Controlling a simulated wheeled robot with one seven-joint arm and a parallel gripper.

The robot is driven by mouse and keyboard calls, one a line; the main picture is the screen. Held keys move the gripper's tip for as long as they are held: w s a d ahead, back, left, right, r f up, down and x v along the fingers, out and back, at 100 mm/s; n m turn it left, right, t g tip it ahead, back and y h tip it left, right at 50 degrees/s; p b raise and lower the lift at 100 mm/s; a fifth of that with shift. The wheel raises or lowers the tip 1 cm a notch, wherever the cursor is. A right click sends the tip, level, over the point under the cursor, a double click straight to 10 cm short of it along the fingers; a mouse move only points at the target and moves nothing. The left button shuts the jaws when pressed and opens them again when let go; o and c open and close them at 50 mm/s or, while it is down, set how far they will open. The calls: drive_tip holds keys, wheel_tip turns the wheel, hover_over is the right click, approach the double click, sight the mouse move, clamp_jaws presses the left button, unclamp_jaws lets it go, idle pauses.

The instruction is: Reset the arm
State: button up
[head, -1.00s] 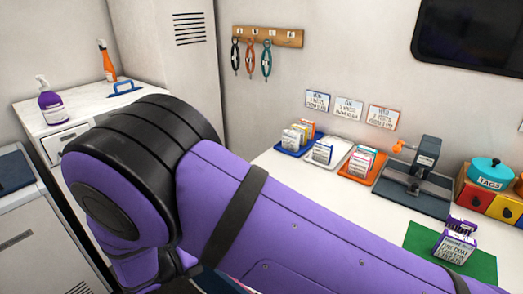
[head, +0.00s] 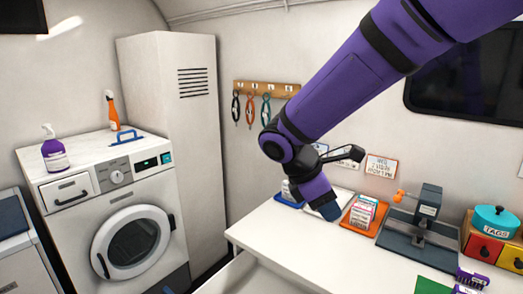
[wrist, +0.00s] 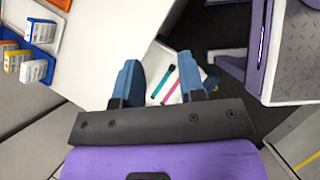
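My gripper (head: 331,214) is at the end of my purple arm, which reaches in from the upper right in the head view. It hangs above the white counter (head: 290,232), in front of the card trays. In the wrist view my gripper (wrist: 158,78) has its two blue fingers spread apart with nothing between them. Beyond the fingers, lower down, lie a teal pen (wrist: 161,82) and a pink pen (wrist: 171,91) on a white surface.
A leash rack (head: 267,88) hangs on the wall. A washing machine (head: 130,195) with a purple bottle (head: 55,155) on top stands left.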

drive_tip(key=s+d+r+m+t+y, duration=0.2)
drive_tip(key=s+d+r+m, duration=0.3)
drive_tip(key=s+d+m, duration=0.3)
drive_tip(key=s+d+r+m+t+y, duration=0.2)
drive_tip(key=s+d+r+m+y, duration=0.2)
drive_tip(key=s+d+m, duration=0.4)
drive_tip(key=shift+s+d+r+m+t+y, duration=0.35)
drive_tip(key=shift+s+r+m, duration=0.4)
drive_tip(key=shift+s+m, duration=0.5)
idle(1.6)
